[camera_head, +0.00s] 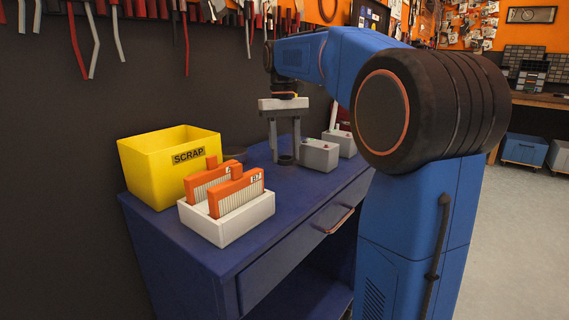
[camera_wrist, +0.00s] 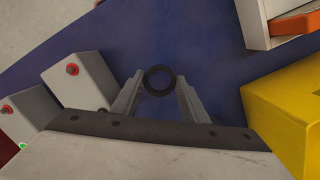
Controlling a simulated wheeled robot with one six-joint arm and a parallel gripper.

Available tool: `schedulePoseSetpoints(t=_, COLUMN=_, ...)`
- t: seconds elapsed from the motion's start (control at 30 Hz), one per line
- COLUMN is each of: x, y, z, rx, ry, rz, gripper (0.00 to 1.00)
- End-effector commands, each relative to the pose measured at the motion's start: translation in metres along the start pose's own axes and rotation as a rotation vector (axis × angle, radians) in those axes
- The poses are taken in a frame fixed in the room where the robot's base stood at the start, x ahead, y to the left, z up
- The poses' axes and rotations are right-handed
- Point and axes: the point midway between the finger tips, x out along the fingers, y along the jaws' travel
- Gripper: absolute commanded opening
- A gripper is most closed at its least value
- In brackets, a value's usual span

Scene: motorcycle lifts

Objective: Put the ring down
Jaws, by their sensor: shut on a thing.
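A small dark ring (camera_wrist: 147,80) is between the fingertips of my gripper (camera_wrist: 158,84) in the wrist view. In the head view the ring (camera_head: 286,160) shows as a dark round shape at the lower end of my gripper (camera_head: 285,150), low over the blue cabinet top (camera_head: 180,226). My gripper points down and is shut on the ring. I cannot tell whether the ring touches the cabinet top.
A yellow SCRAP bin (camera_head: 150,170) and a white tray (camera_head: 227,232) with orange-topped packs (camera_head: 238,190) stand left of my gripper. Grey boxes with red knobs (camera_head: 319,156) stand close on its right. A dark round bowl (camera_head: 235,154) sits behind the tray. Blue surface is bare around the ring.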

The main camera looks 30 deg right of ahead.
Motion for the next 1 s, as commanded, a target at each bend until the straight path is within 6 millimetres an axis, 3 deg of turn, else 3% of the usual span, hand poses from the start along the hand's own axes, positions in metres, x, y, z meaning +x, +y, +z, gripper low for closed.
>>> schedulePoseSetpoints(t=0.27, x=0.034, y=0.000, z=-0.003, rx=0.000, ry=-0.002, rz=0.000, gripper=0.12)
schedulePoseSetpoints(t=0.67, x=0.038, y=0.000, z=-0.004, rx=0.000, ry=0.000, rz=0.000, gripper=0.12)
schedulePoseSetpoints(t=0.7, x=0.038, y=0.000, z=-0.005, rx=0.000, ry=0.000, rz=0.000, gripper=0.50)
schedulePoseSetpoints(t=0.73, x=0.038, y=0.000, z=-0.005, rx=0.000, ry=0.000, rz=0.000, gripper=0.57)
schedulePoseSetpoints(t=1.0, x=0.038, y=0.000, z=-0.004, rx=0.000, ry=0.000, rz=0.000, gripper=0.59)
